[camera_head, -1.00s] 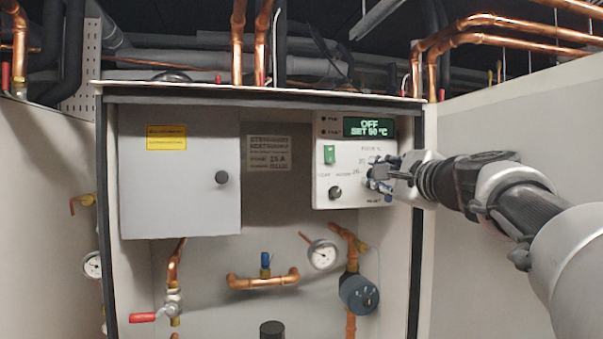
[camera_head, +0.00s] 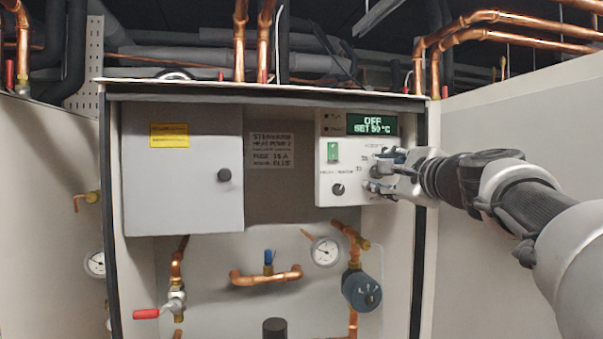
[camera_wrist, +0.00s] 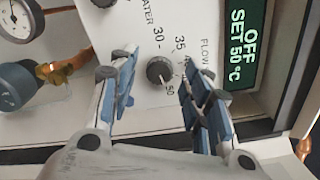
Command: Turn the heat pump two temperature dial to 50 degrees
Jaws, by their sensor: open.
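The heat pump two control panel (camera_head: 327,181) is a white box at the upper right of the cabinet. Its green display (camera_head: 372,125) reads OFF and SET 50 °C, and it also shows in the wrist view (camera_wrist: 245,45). The temperature dial (camera_wrist: 160,71) is a dark round knob in the wrist view, with marks such as 30, 35 and 50 around it.
A green switch (camera_head: 333,152) and a smaller black knob (camera_head: 338,189) are on the panel's left side. A grey box door (camera_head: 180,190) is further left. Copper pipes, a gauge (camera_head: 325,251) and a blue pump (camera_head: 362,291) lie below. The cabinet's right wall is close to my arm.

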